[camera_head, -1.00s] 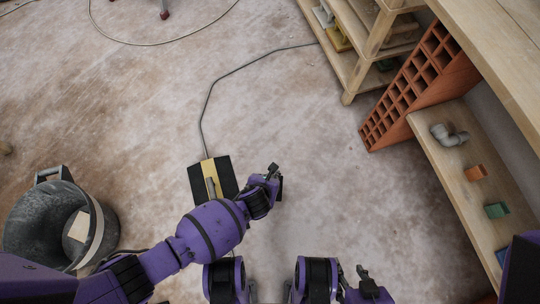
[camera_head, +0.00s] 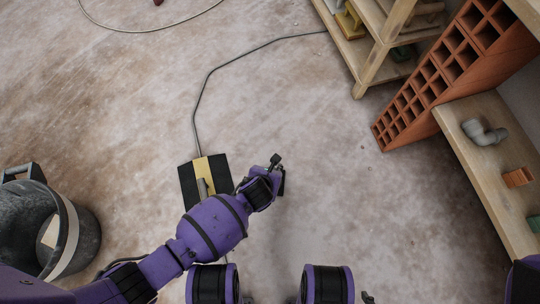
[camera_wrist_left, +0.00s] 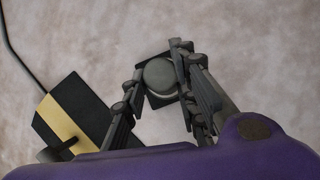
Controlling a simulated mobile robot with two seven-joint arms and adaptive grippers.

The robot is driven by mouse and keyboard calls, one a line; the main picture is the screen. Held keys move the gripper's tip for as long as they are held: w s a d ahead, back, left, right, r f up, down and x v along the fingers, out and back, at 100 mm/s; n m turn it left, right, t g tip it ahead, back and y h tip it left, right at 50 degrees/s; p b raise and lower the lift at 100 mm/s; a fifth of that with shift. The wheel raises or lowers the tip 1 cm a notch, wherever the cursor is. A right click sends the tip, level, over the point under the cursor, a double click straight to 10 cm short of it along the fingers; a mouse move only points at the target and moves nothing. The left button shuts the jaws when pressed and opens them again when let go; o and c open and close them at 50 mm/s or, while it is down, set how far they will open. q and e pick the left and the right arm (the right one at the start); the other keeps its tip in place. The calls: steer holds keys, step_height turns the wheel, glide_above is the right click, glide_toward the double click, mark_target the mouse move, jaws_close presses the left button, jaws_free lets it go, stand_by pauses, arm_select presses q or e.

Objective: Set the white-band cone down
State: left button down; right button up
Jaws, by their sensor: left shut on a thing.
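My left gripper (camera_wrist_left: 154,98) is shut on the cone (camera_wrist_left: 160,76), which the left wrist view shows nearly end-on: a grey round body with a thin pale band and a dark square base. In the head view my left gripper (camera_head: 277,172) is low in the middle, over open floor, and mostly hides the cone. I cannot tell whether the base touches the floor. My right gripper (camera_head: 368,298) barely shows at the bottom edge, and its fingers are cut off.
A black plate with a yellow stripe (camera_head: 188,184) and a cable lies left of my left gripper. A dark bucket (camera_head: 85,235) stands at the left. A wooden shelf (camera_head: 362,84), an orange gridded block (camera_head: 410,112) and a bench (camera_head: 480,195) line the right. Floor ahead is clear.

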arm_select(q)
steer(key=shift+r, duration=0.2)
steer(key=shift+f, duration=0.1)
arm_select(e)
steer(key=shift+w+r, duration=0.15)
steer(key=shift+w, duration=0.2)
arm_select(q)
steer(key=c, duration=1.5)
jaws_free()
steer(key=shift+f, duration=0.1)
steer(key=shift+c, duration=0.2)
steer(key=shift+o, duration=0.8)
steer(key=shift+r, duration=0.2)
steer(key=p+v, duration=0.6)
steer(key=v, duration=0.6)
steer(key=shift+p, duration=0.35)
arm_select(e)
step_height(320, 180, up, 6)
steer(key=shift+s+a+r+m+t, duration=0.15)
steer(key=shift+s+m+t, duration=0.1)
steer(key=shift+m+t, duration=0.05)
